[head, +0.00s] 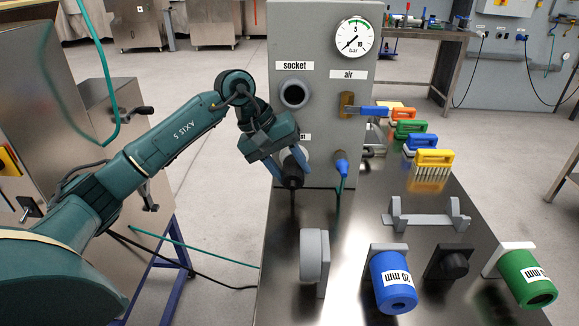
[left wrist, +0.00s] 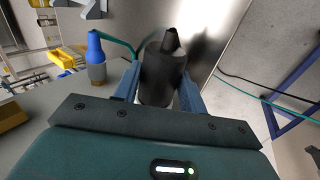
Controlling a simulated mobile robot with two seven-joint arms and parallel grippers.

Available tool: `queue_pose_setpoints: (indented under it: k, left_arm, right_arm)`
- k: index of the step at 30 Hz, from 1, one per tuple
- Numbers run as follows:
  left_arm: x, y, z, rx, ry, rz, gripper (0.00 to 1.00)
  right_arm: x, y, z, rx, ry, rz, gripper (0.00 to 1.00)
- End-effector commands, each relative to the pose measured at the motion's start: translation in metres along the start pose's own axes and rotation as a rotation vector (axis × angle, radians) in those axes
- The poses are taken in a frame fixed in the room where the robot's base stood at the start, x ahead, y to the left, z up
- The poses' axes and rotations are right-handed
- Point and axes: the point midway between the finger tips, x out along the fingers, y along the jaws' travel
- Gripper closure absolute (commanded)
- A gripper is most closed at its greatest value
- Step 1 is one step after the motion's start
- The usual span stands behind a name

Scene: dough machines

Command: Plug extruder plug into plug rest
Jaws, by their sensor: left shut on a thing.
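My left gripper (head: 288,166) is shut on the black extruder plug (head: 292,182), in front of the grey panel's lower part. The plug also shows in the left wrist view (left wrist: 162,78), between the two blue fingers, with its narrow cable end pointing away. A light grey round plug rest (head: 299,154) shows right behind the plug, below a label mostly hidden by my gripper. I cannot tell whether the plug is inside the rest or just in front of it. The round socket (head: 295,94) above, under the "socket" label, is empty. My right gripper is not in view.
A blue air connector (head: 342,167) hangs on the panel just right of the plug; it also shows in the wrist view (left wrist: 95,46). The gauge panel (head: 325,115) stands on the steel table (head: 370,205). Brushes, a bracket and blue and green cylinders occupy its right and front.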

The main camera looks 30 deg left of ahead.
Motion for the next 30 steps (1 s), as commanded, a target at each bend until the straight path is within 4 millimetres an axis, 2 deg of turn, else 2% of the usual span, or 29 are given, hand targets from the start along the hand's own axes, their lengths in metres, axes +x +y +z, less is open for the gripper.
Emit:
queue_pose_setpoints:
  k: [2,3,12,17,21,30]
  left_arm:
    - [-0.0010,0.0005,-0.0009,0.000,0.004,0.002,0.85]
    - [-0.0010,0.0005,-0.0009,0.000,0.004,0.002,0.58]
    - [-0.0006,0.0002,-0.0005,0.000,0.003,0.001,0.33]
    - [-0.0004,0.0001,-0.0004,0.000,0.002,0.001,0.33]
    - [0.0000,-0.0002,-0.0002,-0.001,0.001,0.000,0.22]
    - [-0.0002,0.0000,-0.0002,0.000,0.001,0.000,0.22]
  right_arm:
    - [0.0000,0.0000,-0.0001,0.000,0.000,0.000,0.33]
    - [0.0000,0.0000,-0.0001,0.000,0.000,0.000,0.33]
    - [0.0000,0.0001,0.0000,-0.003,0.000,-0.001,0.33]
    - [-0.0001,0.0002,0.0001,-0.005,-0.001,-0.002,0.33]
    - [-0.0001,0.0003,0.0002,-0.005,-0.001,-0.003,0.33]
    - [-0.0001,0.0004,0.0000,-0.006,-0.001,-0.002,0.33]
